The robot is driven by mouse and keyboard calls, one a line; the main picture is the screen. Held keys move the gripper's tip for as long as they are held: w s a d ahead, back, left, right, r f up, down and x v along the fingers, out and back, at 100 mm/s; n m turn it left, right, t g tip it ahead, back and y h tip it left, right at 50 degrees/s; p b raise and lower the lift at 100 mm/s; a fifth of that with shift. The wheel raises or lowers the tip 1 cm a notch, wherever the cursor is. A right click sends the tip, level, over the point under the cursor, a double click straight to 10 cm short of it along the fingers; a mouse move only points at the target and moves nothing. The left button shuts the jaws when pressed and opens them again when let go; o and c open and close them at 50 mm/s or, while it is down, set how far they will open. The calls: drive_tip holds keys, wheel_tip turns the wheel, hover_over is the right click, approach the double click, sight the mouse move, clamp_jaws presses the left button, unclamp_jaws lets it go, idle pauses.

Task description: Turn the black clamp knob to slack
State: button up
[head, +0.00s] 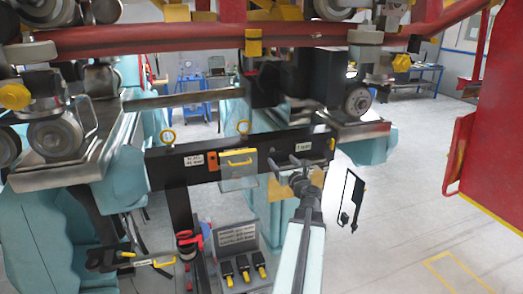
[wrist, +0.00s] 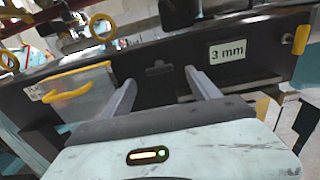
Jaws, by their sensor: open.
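My gripper (head: 300,161) is open and empty in front of the black crossbar (head: 270,144). In the wrist view its two fingers (wrist: 160,76) stand apart and point at the bar's face. A small dark shape (wrist: 158,68) shows on the bar between the fingertips. It is black on black, and I cannot tell whether it is the clamp knob. No other clear knob shows. A white "3 mm" label (wrist: 228,50) is right of the fingers. It also shows small in the head view (head: 304,146).
A grey box with a yellow handle (head: 238,163) hangs on the bar left of my gripper. Yellow rings (head: 168,135) stand along the bar's top. A rack of black and yellow items (head: 240,265) stands below. A red panel (head: 490,150) is at right. Floor at right is mostly clear.

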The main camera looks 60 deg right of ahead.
sight(276, 153)
drive_tip(key=x, duration=0.8)
drive_tip(key=shift+r, duration=0.1)
drive_tip(key=shift+a, duration=0.1)
drive_tip(key=c, duration=1.4)
